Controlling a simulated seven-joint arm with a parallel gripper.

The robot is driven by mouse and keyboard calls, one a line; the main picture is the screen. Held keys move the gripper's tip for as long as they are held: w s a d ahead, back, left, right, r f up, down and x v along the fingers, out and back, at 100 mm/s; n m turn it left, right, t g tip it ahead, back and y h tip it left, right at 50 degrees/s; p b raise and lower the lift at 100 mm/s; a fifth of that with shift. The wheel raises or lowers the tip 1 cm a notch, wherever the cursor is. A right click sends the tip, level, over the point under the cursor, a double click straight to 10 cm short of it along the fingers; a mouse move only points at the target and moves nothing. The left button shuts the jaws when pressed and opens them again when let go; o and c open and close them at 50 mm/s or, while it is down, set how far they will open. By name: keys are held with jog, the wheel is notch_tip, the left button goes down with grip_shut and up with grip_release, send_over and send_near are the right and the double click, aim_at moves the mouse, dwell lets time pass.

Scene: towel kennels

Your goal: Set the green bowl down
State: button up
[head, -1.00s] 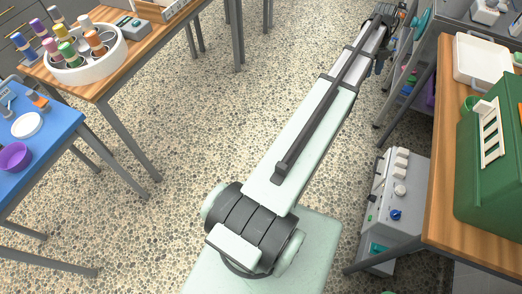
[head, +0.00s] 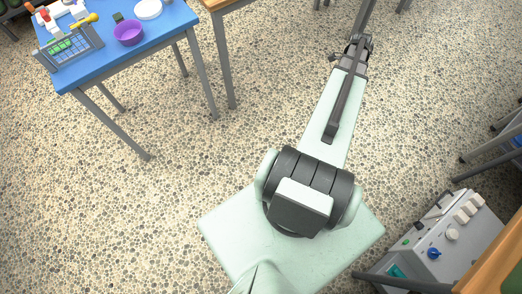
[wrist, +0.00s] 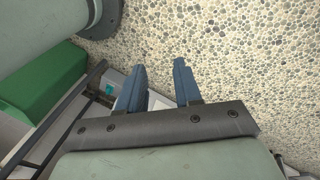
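No green bowl can be made out in either current view. My gripper (wrist: 158,66) shows in the wrist view with its two blue fingers spread apart, and only floor and a bit of grey equipment show between and behind them. Nothing is held. In the head view my arm reaches to the top edge, and the gripper is out of that picture. A purple bowl (head: 129,33) stands on the blue table (head: 165,22) at the upper left of the head view.
The blue table also bears a grey basket (head: 72,48) and a white plate (head: 148,9). A grey machine with knobs (head: 452,238) stands at lower right. A large green box (wrist: 45,82) is at left in the wrist view. Speckled floor lies open between.

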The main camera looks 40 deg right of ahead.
jog(key=w+a+f+n+g, duration=0.15)
jog(key=a+f+n, duration=0.25)
jog(key=a, duration=0.6)
jog(key=w+a+f+n, duration=0.3)
jog(key=a+f+n, duration=0.15)
jog(key=a, duration=0.45)
jog(key=w+a+f+n, duration=0.3)
jog(key=a+n, duration=0.2)
jog(key=a, duration=0.5)
jog(key=s+a+f+n+g+h, duration=0.1)
jog(key=s+a+f+n, duration=0.2)
jog(key=s+a+n, duration=0.3)
jog(key=s+a+f+n+g, duration=0.1)
jog(key=s+a+f+n, duration=0.2)
jog(key=s+a+n, duration=0.4)
jog(key=a+n, duration=0.1)
jog(key=a, duration=0.7)
jog(key=shift+a+g+h, duration=0.15)
jog(key=shift+g+h, duration=0.2)
jog(key=shift+h, duration=0.05)
jog(key=shift+o, duration=0.3)
jog(key=shift+s+a+n, duration=0.2)
jog(key=shift+s+n, duration=0.05)
jog(key=shift+s, duration=0.1)
jog(key=shift+d, duration=0.1)
